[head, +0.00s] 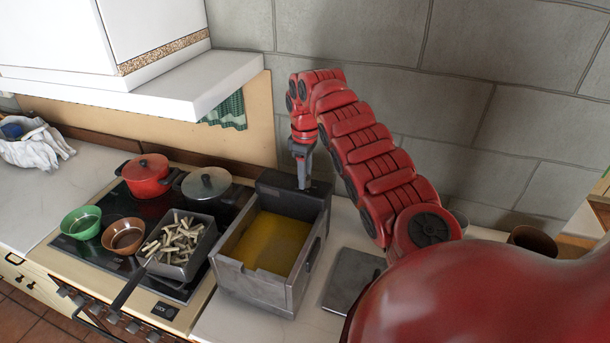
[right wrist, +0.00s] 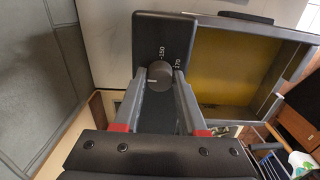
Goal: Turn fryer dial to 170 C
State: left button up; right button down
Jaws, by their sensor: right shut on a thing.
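The fryer (head: 253,291) is a grey metal box of yellow oil on the counter, with a dark control box (head: 321,203) at its back. The round grey dial (right wrist: 160,72) shows in the right wrist view on the control box's top. The labels 150 and 170 are printed beside it. A short pale mark shows on the dial's left side, away from both labels. My right gripper (head: 302,184) reaches down onto the control box. In the right wrist view its two fingers are shut on the dial from both sides. My left gripper is not in view.
A pan of pale sticks (head: 177,245) stands on the hob left of the fryer. A red pot (head: 147,178), a lidded grey pot (head: 207,187) and two bowls stand there too. A flat grey lid (head: 352,282) lies to the right. The stone wall is close behind.

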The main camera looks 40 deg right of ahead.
jog(key=shift+f+b, duration=0.15)
jog(key=shift+b, duration=0.4)
jog(key=m+b, duration=0.1)
jog(key=b, duration=0.1)
jog(key=m+b, duration=0.2)
jog(key=b, duration=0.1)
jog(key=shift+a+f+m+b, duration=0.1)
jog(key=shift+f+m+b, duration=0.1)
jog(key=shift+m+b, duration=0.1)
jog(key=shift+r+m+b, duration=0.1)
jog(key=shift+m+b, duration=0.25)
jog(key=shift+m, duration=0.15)
jog(key=shift+r+m, duration=0.2)
jog(key=shift+m, duration=0.7)
jog(key=m, duration=0.5)
jog(key=shift+r, duration=0.1)
jog(key=m, duration=0.6)
jog(key=shift+m, duration=0.4)
jog(key=m, duration=1.1)
jog(key=shift+m, duration=0.3)
